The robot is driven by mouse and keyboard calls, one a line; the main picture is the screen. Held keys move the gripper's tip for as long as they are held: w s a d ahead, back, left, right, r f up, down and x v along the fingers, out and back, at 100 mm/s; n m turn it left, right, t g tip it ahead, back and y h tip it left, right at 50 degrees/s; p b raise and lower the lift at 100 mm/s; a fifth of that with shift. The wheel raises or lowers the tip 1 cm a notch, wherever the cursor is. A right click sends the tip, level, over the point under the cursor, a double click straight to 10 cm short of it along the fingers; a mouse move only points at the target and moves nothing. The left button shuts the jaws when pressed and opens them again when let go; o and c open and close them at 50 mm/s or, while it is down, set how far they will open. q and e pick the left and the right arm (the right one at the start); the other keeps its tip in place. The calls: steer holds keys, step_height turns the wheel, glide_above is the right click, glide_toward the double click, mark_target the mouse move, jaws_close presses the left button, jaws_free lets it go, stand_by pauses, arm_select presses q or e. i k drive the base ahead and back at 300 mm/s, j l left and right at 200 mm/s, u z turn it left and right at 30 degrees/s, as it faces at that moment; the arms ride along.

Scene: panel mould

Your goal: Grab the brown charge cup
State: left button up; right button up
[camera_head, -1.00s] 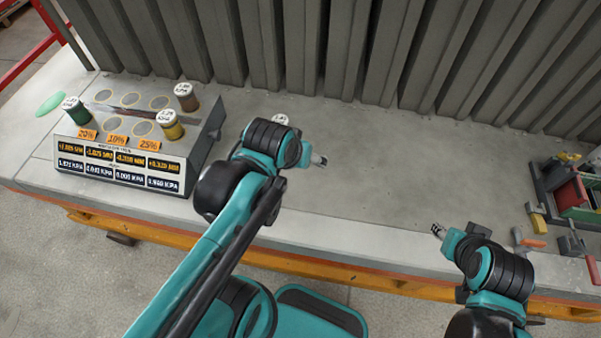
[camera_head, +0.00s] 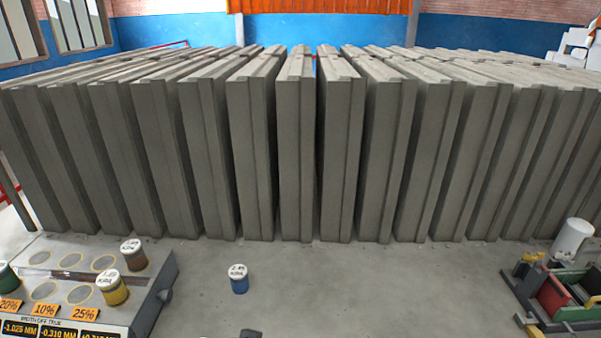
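The brown charge cup (camera_head: 133,258) has a white lid and stands upright in the back right place of the grey rack (camera_head: 163,290) at the lower left. A yellow cup (camera_head: 112,291) stands just in front of it, and a green cup (camera_head: 5,277) is partly cut off at the left edge. A blue cup (camera_head: 239,281) stands alone on the concrete, right of the rack. Only a small dark shape shows at the bottom edge below the blue cup, perhaps part of my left arm. Neither gripper can be made out, and nothing touches the brown cup.
The rack has several empty round places and display panels in front. A row of tall grey concrete panels (camera_head: 295,150) stands behind. A toolbox with red and green parts (camera_head: 560,297) and a white cylinder (camera_head: 572,241) are at the right.

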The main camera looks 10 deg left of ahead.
mark_target(134, 255)
steer(key=k+u, duration=0.2)
steer(key=u, duration=0.3)
steer(key=k+j+u, duration=0.2)
steer(key=u, duration=0.25)
steer(key=k+j+u, duration=0.15)
steer(key=u, duration=0.35)
steer(key=i+j+z, duration=0.35)
steer(key=j, duration=0.25)
steer(key=i+j+z, duration=0.15)
steer(key=i+j, duration=0.15)
steer(key=i+j+z, duration=0.2)
steer(key=j, duration=0.25)
